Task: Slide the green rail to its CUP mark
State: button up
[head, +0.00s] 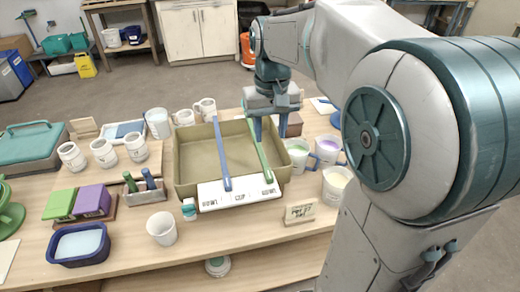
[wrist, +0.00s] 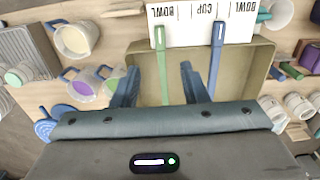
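The green rail (head: 261,150) lies across the tan tray (head: 180,165), its near end on the white label strip (head: 240,190) by the right BOWL mark. CUP is mid-strip, left of the green rail in the head view. The blue rail (head: 221,155) crosses the tray further left, its end between the left BOWL and CUP. My gripper (head: 268,127) is at the tray's back right, over the green rail's far part. In the wrist view its fingers (wrist: 157,78) are apart, with the green rail (wrist: 162,65) between them and the blue rail (wrist: 216,62) outside. Contact cannot be told.
Mugs of glaze (head: 298,150) stand close right of the tray, and white cups (head: 136,146) stand left and behind. A small bottle (head: 189,209), a white cup (head: 162,228) and a sign (head: 299,212) stand in front. The tray looks empty under the rails.

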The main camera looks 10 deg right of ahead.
aim_at(268, 174)
notch_tip(268, 174, down, 14)
jog(key=shift+w+r+p, duration=0.1)
jog(key=shift+r+p, duration=0.05)
jog(key=shift+p, duration=0.3)
grip_shut()
